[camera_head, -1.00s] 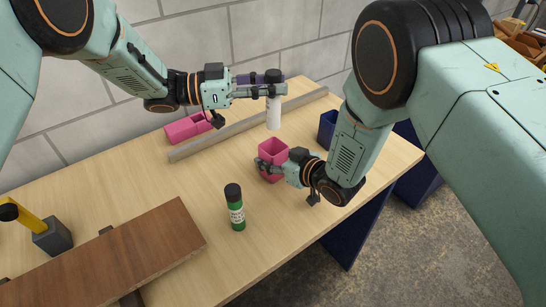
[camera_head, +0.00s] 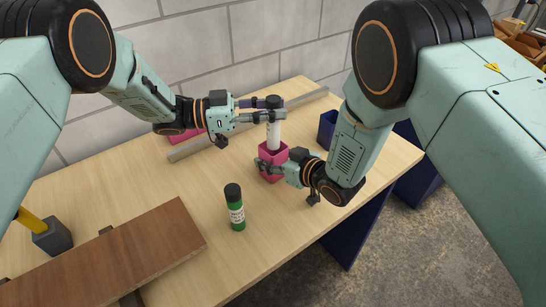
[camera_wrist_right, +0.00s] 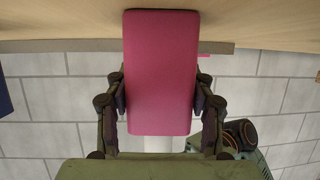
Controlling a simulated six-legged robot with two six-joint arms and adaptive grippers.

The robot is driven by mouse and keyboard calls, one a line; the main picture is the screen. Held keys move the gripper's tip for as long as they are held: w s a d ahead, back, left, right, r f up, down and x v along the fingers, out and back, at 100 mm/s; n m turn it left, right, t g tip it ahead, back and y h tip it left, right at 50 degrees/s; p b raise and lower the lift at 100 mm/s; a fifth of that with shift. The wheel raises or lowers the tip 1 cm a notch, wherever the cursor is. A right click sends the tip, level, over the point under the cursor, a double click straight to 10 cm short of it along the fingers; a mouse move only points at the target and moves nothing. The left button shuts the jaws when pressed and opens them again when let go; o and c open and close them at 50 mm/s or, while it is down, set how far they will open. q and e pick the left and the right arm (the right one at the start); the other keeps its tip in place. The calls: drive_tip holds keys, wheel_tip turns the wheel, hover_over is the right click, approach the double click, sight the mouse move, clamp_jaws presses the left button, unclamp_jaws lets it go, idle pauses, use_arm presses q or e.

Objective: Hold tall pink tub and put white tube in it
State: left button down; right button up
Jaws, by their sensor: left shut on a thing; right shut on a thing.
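The tall pink tub (camera_head: 272,176) stands on the table, and it fills the middle of the right wrist view (camera_wrist_right: 161,75). My right gripper (camera_head: 262,166) is shut on the tub, with a finger on each side of it in the wrist view (camera_wrist_right: 161,97). The white tube (camera_head: 273,135) has a black cap and is upright. My left gripper (camera_head: 270,116) is shut on its upper part, above the tub. The tube's lower end is hidden at the tub's mouth, and I cannot tell how deep it reaches.
A green tube with a black cap (camera_head: 236,210) stands in front of the tub. A dark blue bin (camera_head: 327,127) is to the right. A grey rail (camera_head: 300,101) runs behind. A brown board (camera_head: 145,248) and a grey block (camera_head: 52,238) are at the left. The table's left middle is clear.

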use_arm(q)
drive_tip(key=shift+f, duration=0.95)
drive_tip(key=c, duration=1)
unclamp_jaws()
drive_tip(key=shift+o, duration=0.2)
drive_tip(key=shift+a, duration=0.1)
drive_tip(key=s+a, duration=0.1)
drive_tip(key=a, duration=1)
drive_tip(key=shift+s+a, duration=0.2)
drive_tip(key=shift+a, duration=0.15)
